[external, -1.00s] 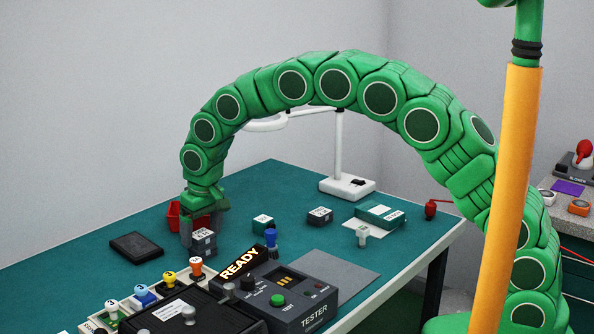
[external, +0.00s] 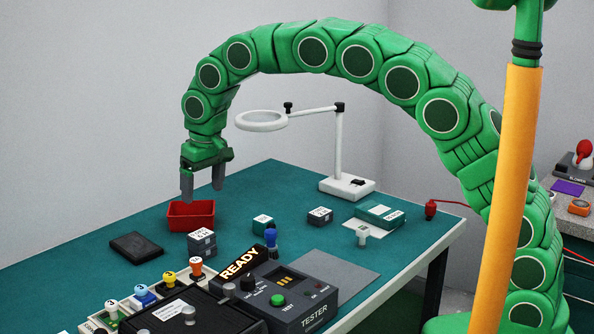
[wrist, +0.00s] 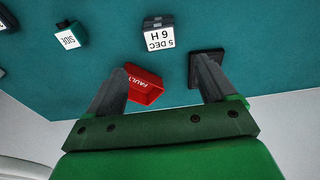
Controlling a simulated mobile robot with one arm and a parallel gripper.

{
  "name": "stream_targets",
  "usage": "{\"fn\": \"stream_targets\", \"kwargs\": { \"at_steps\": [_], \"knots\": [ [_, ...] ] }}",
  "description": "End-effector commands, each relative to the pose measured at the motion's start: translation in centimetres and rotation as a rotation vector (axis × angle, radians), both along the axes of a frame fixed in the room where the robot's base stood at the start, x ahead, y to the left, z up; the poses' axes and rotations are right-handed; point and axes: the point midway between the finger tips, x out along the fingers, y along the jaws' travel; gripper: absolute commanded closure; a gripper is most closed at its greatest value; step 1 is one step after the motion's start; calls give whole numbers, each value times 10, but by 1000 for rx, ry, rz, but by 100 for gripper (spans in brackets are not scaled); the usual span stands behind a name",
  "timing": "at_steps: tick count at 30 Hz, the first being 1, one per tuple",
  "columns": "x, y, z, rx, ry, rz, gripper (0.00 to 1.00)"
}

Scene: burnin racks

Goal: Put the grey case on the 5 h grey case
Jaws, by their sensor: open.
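Two small grey cases appear stacked in the external view: the upper grey case (external: 201,234) with a white label on top, and the lower grey case (external: 204,249) directly beneath it. In the wrist view the upper case (wrist: 158,22) shows a label with 5 DEC and an hours figure; the lower case's label is hidden. Another grey case (external: 320,216) sits apart to the right on the mat. My gripper (external: 203,191) is open and empty, well above the stack; its spread fingers (wrist: 160,78) also show in the wrist view.
A red FAULT bin (external: 191,215) stands behind the stack. A dark flat pad (external: 136,247) lies left. A green case (external: 263,224) is to the right. The tester (external: 293,290) and several stamps stand in front. A magnifier lamp (external: 338,150) rises at the back.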

Motion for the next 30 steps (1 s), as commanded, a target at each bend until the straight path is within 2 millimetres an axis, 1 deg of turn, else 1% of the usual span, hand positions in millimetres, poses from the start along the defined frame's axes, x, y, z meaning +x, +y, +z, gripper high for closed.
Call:
{"fn": "stream_targets", "kwargs": {
  "at_steps": [2, 5, 8, 11, 12, 14, 15, 17, 18, 23, 24, 26, 30],
  "knots": [
    [0, 0, 0, 0, 0, -1, 16],
    [5, -8, 2, -2, 0, -10, 16],
    [17, -32, 8, -12, 3, -39, 16],
    [34, -69, 21, -23, 5, -84, 16],
    [41, -87, 26, -28, 7, -103, 16],
    [49, -114, 31, -38, 14, -132, 16],
    [53, -131, 35, -44, 16, -151, 16],
    [60, -157, 42, -50, 19, -179, 16],
    [63, -175, 45, -57, 25, -199, 16],
    [68, -243, 58, -76, 41, -270, 16],
    [67, -261, 60, -81, 47, -289, 16],
    [66, -286, 65, -86, 53, -315, 16],
    [57, -342, 72, -98, 74, -375, 16]
  ]
}}
